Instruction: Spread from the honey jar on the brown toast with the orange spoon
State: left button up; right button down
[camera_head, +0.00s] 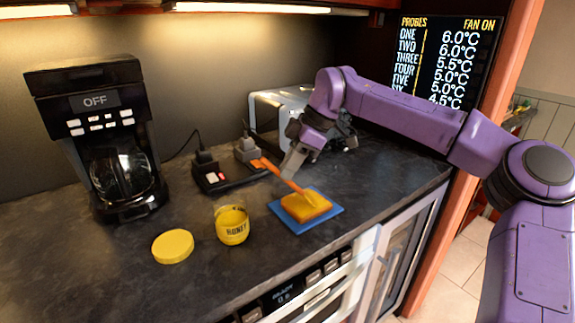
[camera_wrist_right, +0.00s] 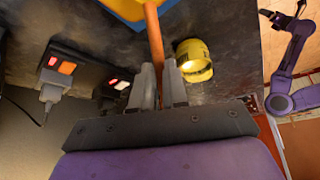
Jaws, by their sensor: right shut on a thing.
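The honey jar (camera_head: 232,225) is yellow, open and upright on the dark counter; it also shows in the right wrist view (camera_wrist_right: 194,60). The brown toast (camera_head: 304,206) lies on a blue square board (camera_head: 290,222) to the right of the jar. My right gripper (camera_head: 287,170) is above the back of the board, shut on the handle of the orange spoon (camera_head: 293,187). In the right wrist view the spoon handle (camera_wrist_right: 153,45) runs between the fingers (camera_wrist_right: 159,85). The spoon's lower end reaches the toast's top; whether it touches is hard to tell.
A yellow lid (camera_head: 173,246) lies left of the jar. A coffee maker (camera_head: 100,135) stands at the back left. A power strip with plugs (camera_head: 225,170) and a toaster (camera_head: 282,108) are behind the board. The counter's front edge is just before the board.

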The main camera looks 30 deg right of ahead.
jog(key=d+p, duration=0.1)
jog(key=d, duration=0.1)
jog(key=shift+w+d, duration=0.1)
jog(key=shift+d, duration=0.25)
jog(key=shift+a+f, duration=0.1)
jog(key=shift+a, duration=0.05)
jog(key=shift+a+b, duration=0.8)
jog(key=shift+a, duration=0.5)
jog(key=shift+a, duration=0.1)
